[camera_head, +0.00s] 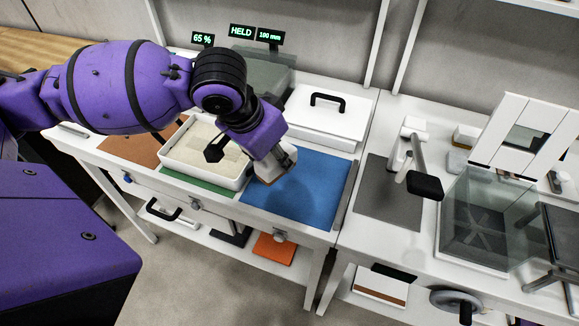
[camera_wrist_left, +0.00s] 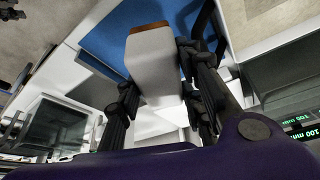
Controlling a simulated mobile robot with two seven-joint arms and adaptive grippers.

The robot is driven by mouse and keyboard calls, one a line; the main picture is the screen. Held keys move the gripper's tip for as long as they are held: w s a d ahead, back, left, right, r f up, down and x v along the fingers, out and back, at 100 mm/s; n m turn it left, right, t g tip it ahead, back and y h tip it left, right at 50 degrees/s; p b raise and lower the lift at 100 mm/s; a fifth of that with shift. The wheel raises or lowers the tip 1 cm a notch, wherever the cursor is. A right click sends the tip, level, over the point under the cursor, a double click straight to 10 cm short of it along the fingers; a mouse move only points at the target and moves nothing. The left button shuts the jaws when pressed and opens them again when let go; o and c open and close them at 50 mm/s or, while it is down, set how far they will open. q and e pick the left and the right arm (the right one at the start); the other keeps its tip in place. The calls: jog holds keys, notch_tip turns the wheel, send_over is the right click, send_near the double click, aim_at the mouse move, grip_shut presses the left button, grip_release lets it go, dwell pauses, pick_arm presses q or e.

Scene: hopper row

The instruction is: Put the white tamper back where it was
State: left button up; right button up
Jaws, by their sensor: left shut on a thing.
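My left gripper (camera_head: 284,160) is shut on the white tamper (camera_head: 271,168). In the left wrist view the tamper (camera_wrist_left: 153,62) is a pale block with a brown end face, held between the black fingers (camera_wrist_left: 160,88) of my left gripper. The brown end points away from the gripper. The tamper is over the left part of the blue mat (camera_head: 315,183), just right of the white tray. Whether it touches the mat is not clear. My right gripper is not in view.
The white tray (camera_head: 196,180) holds pale grains, with a black-handled tool (camera_head: 214,151) over it. A lidded white box (camera_head: 325,118) stands behind the blue mat. A lever with a black knob (camera_head: 425,185) and a clear bin (camera_head: 485,225) stand right. The blue mat's right part is free.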

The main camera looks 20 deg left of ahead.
pick_arm(q)
jog(key=w+d+f, duration=0.2)
jog(key=w+f, duration=0.1)
jog(key=w+d+f, duration=0.1)
jog(key=f, duration=0.1)
jog(key=shift+w+f+b, duration=0.25)
jog(key=shift+w+b, duration=0.1)
notch_tip(320, 180, down, 3)
jog(key=shift+w+d+f, duration=0.15)
jog(key=shift+f, duration=0.05)
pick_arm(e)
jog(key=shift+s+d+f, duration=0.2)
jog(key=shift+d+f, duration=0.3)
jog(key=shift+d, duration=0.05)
pick_arm(q)
jog(key=shift+f, duration=0.2)
jog(key=o, duration=1.3)
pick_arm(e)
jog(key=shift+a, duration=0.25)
